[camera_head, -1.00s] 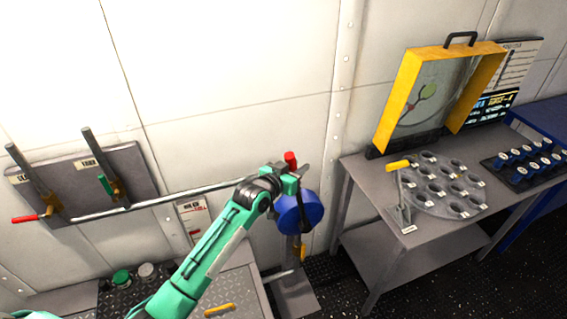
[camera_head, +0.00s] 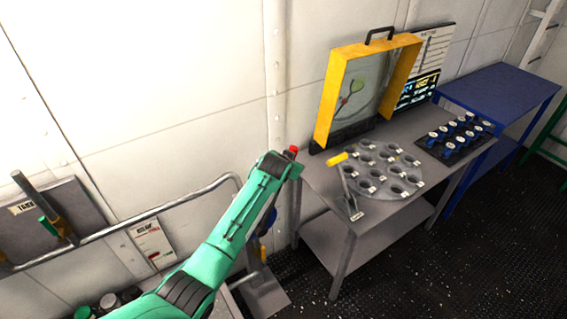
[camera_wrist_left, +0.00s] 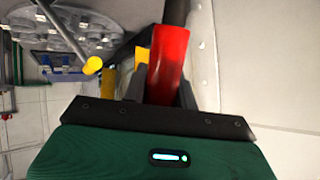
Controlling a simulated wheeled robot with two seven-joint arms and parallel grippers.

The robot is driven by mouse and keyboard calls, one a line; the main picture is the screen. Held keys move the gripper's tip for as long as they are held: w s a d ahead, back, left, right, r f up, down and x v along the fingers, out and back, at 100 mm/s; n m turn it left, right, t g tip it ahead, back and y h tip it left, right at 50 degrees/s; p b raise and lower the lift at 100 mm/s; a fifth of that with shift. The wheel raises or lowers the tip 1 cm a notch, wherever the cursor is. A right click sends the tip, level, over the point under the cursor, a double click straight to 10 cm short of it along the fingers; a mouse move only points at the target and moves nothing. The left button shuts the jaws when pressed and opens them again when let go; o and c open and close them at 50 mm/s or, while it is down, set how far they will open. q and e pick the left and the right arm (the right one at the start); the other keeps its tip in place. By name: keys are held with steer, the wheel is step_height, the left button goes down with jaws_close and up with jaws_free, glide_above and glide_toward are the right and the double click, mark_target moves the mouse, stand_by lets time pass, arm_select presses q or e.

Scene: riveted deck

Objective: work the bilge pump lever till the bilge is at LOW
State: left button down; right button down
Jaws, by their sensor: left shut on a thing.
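The pump lever's red handle (camera_head: 292,152) shows just past the end of my green left arm in the head view. In the left wrist view the red handle (camera_wrist_left: 167,62) stands between the jaws of my left gripper (camera_wrist_left: 160,85), which is shut on it. The arm hides most of the lever and the blue round pump part (camera_head: 268,221) below it. The bilge card (camera_head: 149,241) on the wall has red marks, but its reading is too small to tell. My right gripper is not in view.
A grey table (camera_head: 315,180) at right carries a yellow-framed case (camera_head: 326,105), a disc with holes (camera_head: 385,172) and a yellow-handled lever (camera_head: 345,178). A wall pipe (camera_head: 150,212) runs behind my arm. The dark floor at right is clear.

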arm_select(q)
steer(key=shift+w+d, duration=0.15)
steer(key=shift+d, duration=0.05)
steer(key=c, duration=1.1)
jaws_free()
steer(key=shift+f, duration=0.1)
steer(key=shift+s+a+r, duration=0.2)
steer(key=shift+s+r, duration=0.2)
steer(key=shift+s, duration=0.2)
steer(key=b+v, duration=0.3)
steer(key=v, duration=0.9)
steer(key=shift+s+r, duration=0.1)
steer(key=shift+r, duration=0.1)
